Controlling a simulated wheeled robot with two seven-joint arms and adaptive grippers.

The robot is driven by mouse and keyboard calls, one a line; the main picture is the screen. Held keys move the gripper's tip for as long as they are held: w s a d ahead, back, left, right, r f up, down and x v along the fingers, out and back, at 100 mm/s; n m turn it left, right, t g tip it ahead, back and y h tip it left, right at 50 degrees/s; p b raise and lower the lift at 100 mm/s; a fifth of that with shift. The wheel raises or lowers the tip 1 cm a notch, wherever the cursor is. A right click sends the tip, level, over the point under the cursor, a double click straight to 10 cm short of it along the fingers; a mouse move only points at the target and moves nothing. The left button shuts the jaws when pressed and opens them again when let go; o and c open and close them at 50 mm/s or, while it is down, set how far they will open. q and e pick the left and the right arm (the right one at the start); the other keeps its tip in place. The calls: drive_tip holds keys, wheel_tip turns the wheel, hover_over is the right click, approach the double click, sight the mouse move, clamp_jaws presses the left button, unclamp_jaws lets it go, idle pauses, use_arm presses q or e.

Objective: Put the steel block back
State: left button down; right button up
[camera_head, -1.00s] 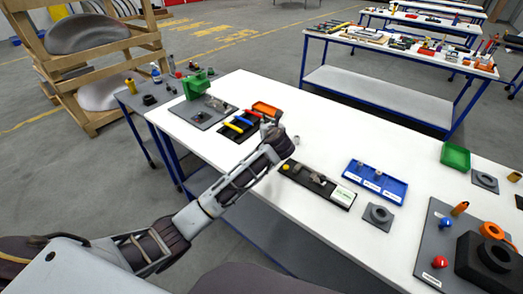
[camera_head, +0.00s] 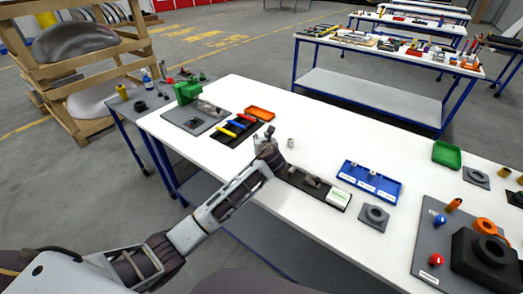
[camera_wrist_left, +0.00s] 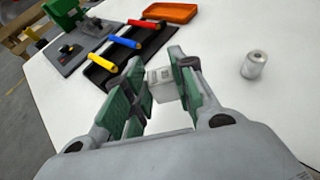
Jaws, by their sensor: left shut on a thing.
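The steel block (camera_wrist_left: 158,84) is a small light-grey block with dark marks on its top. In the left wrist view it sits between the green-padded fingers of my left gripper (camera_wrist_left: 163,95), which is shut on it. In the head view my left gripper (camera_head: 268,143) is over the white table, and the block cannot be made out clearly there. A black tray (camera_head: 299,184) with grey pieces and a white label lies just right of the gripper, its left end hidden by my arm. My right gripper is not in view.
A steel cylinder (camera_head: 290,143) stands right of the gripper. A black tool tray (camera_head: 227,141) with red, yellow and blue handles and an orange tray (camera_head: 260,113) lie behind left. White table top is clear at the back.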

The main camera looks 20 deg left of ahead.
use_arm(q)
drive_tip(key=shift+f, duration=0.6)
drive_tip(key=shift+f, duration=1.9)
drive_tip(key=c, duration=1.2)
unclamp_jaws()
drive_tip(key=shift+f, duration=0.1)
drive_tip(key=shift+o, duration=0.2)
drive_tip(key=shift+v, duration=6)
